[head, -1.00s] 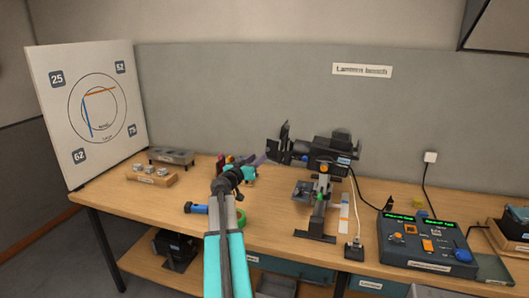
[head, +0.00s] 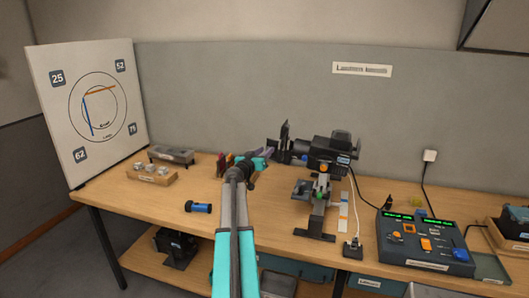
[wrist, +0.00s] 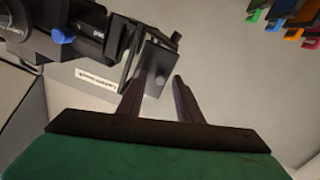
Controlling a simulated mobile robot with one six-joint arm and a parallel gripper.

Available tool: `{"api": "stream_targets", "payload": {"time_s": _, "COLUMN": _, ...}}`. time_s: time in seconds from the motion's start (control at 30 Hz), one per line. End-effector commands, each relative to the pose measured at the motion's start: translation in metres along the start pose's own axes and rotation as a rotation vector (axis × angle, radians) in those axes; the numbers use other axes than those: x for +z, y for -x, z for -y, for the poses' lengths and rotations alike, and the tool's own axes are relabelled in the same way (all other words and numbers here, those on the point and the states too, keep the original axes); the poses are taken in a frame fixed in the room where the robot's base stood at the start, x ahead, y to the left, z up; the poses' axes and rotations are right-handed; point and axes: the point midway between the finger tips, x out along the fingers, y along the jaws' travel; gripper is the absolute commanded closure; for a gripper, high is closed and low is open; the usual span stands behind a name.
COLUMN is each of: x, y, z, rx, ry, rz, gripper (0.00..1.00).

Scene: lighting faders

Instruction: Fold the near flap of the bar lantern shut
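The bar lantern (head: 325,155) is a dark lamp body on a stand at the middle of the bench. Its dark upright flaps (head: 284,136) stand out at its left end, apart from each other. In the wrist view the lantern body (wrist: 75,22) is at upper left, and a flap with a small round knob (wrist: 159,81) shows just ahead of the fingertips. My gripper (head: 268,152) is just left of and slightly below the flaps. In the wrist view my gripper (wrist: 160,76) has its two fingers apart, with the flap's edge at or near the left fingertip; contact is unclear.
A control box (head: 425,240) with lit displays stands at right, cabled to the bench. A blue cylinder (head: 198,207) lies at front left. Coloured pieces (wrist: 285,12) show at the wrist view's upper right. A target board (head: 90,110) stands at far left.

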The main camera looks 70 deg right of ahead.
Motion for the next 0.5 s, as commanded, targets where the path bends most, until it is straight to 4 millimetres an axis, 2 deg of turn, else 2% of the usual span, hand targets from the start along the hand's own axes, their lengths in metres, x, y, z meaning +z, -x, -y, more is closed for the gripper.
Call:
{"api": "stream_targets", "payload": {"time_s": 0.2, "x": 0.0001, "y": 0.0001, "z": 0.0, "rx": 0.0, "ry": 0.0, "rz": 0.0, "gripper": 0.68}}
{"api": "stream_targets", "payload": {"time_s": 0.4, "x": -0.0001, "y": 0.0003, "z": 0.0001, "rx": 0.0, "ry": 0.0, "rz": 0.0, "gripper": 1.0}}
{"api": "stream_targets", "payload": {"time_s": 0.5, "x": -0.0001, "y": 0.0003, "z": 0.0001, "rx": 0.0, "ry": 0.0, "rz": 0.0, "gripper": 1.0}}
